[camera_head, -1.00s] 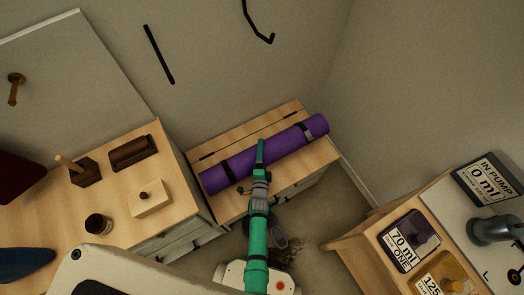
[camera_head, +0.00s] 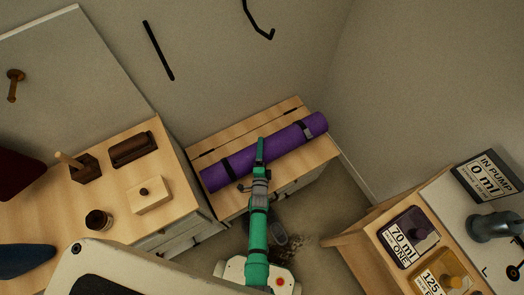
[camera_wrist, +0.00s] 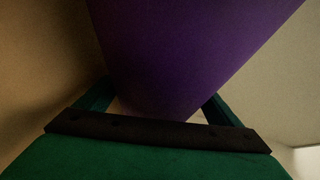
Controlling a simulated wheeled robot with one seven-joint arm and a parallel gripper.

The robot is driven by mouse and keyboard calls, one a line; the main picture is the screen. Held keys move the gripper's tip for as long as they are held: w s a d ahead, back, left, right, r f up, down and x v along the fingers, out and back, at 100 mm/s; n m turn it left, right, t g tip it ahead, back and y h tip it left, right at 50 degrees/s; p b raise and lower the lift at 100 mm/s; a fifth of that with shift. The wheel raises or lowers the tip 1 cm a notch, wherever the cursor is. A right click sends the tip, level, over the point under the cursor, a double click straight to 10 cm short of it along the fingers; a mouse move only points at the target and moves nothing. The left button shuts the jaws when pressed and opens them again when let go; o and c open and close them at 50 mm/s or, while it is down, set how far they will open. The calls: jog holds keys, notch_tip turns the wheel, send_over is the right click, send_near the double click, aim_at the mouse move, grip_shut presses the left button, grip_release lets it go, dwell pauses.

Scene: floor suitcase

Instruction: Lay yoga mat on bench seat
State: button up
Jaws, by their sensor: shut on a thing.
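The purple yoga mat (camera_head: 288,138) is rolled up with two dark straps. In the head view it lies lengthwise over the wooden bench seat (camera_head: 313,160), running from lower left to upper right. Whether it touches the seat or is held just above it, I cannot tell. My gripper (camera_head: 260,150) reaches the middle of the mat from the front and is shut on it. In the wrist view the mat (camera_wrist: 190,50) fills the space between the fingers. The underside of the mat is hidden.
A wooden cabinet (camera_head: 120,185) on the left carries a small box (camera_head: 150,195), a jar (camera_head: 99,220) and a holder (camera_head: 86,168). Walls close in behind the bench.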

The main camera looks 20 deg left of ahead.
jog(key=o, duration=1.9)
jog(key=shift+r, duration=0.5)
jog(key=v, duration=1.2)
jog(key=shift+r, duration=0.1)
jog(key=s+d+r+n+h, duration=0.1)
jog(key=s+d+r+n, duration=0.2)
jog(key=s+r, duration=0.35)
jog(key=s+d+r+n+h, duration=0.1)
jog(key=s+d+r+n, duration=0.35)
jog(key=s, duration=0.35)
jog(key=s+d+r+n, duration=0.1)
jog(key=s+r+n, duration=0.2)
jog(key=r, duration=0.6)
jog(key=s+d+r+n+h, duration=0.1)
jog(key=s+d+r+n, duration=0.1)
jog(key=s+r, duration=0.3)
notch_tip(320, 180, up, 5)
jog(key=shift+s+f+n+h, duration=0.15)
jog(key=shift+s+n+h, duration=0.15)
jog(key=shift+n, duration=0.45)
